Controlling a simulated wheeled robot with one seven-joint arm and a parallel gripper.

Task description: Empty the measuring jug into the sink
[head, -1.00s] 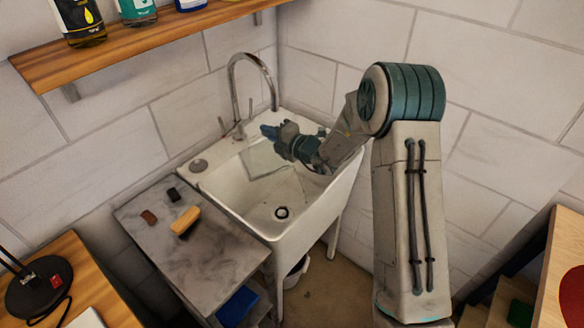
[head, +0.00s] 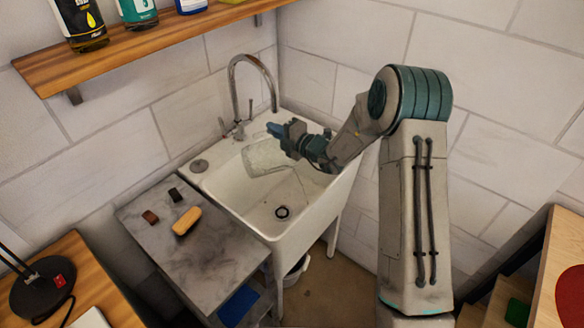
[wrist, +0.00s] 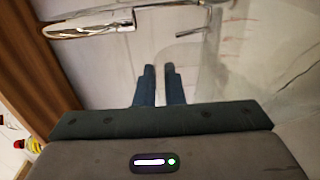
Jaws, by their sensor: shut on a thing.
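The clear measuring jug (head: 263,158) is over the back part of the white sink (head: 245,203) in the head view. It looks tilted well over, near its side. My gripper (head: 272,129) is shut on the jug at its upper edge; the exact grip point is hard to see. In the wrist view my gripper's fingers (wrist: 160,74) point towards the jug's see-through wall (wrist: 235,55), which fills the right side. I cannot make out any liquid in the jug or a stream from it.
A chrome tap (head: 236,88) arches at the sink's back left, close to the jug. A grey side table (head: 190,252) with a yellow sponge (head: 187,220) and two small dark blocks stands left of the sink. A wooden shelf (head: 140,47) with bottles hangs above. The sink's front basin is clear around the drain (head: 282,211).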

